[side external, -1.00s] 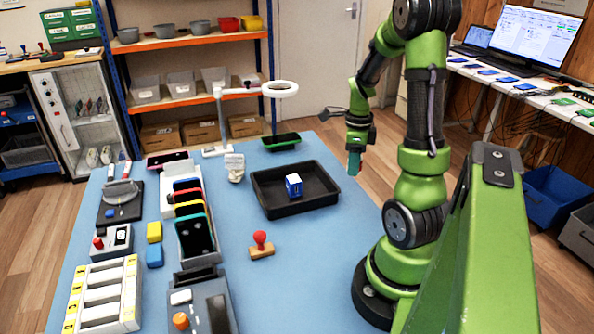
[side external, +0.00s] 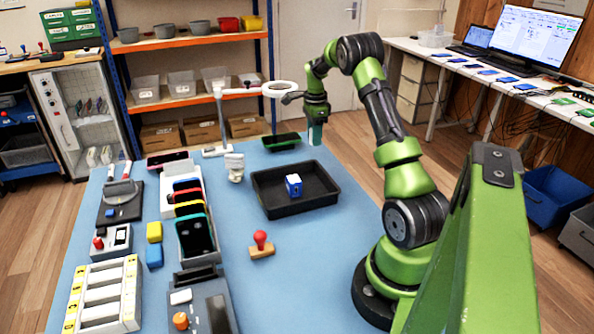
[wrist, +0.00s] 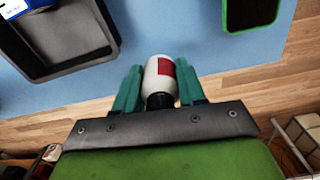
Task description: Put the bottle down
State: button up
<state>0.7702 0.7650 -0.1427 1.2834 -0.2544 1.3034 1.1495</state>
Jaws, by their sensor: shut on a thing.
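My gripper (side external: 315,135) is at the far right corner of the blue table (side external: 300,265), right of the green-edged phone-like item (side external: 282,142). In the wrist view, my gripper (wrist: 160,92) is shut on a white bottle (wrist: 153,76) with a red label and a dark cap. The bottle lies between the two teal fingers, its dark end towards the palm. The bottle cannot be made out in the side view. From these views I cannot tell whether it touches the table.
A black tray (side external: 262,202) holding a blue and white box (side external: 293,185) stands nearby; the tray also shows in the wrist view (wrist: 75,58). A white ring lamp (side external: 279,89) stands left of my gripper. A red-handled stamp (side external: 261,243) sits in front. Open table surrounds the stamp.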

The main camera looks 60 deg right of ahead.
jog(key=shift+f, duration=3.35)
jog(key=shift+f, duration=0.2)
jog(key=o, duration=1)
jog(key=shift+o, duration=0.2)
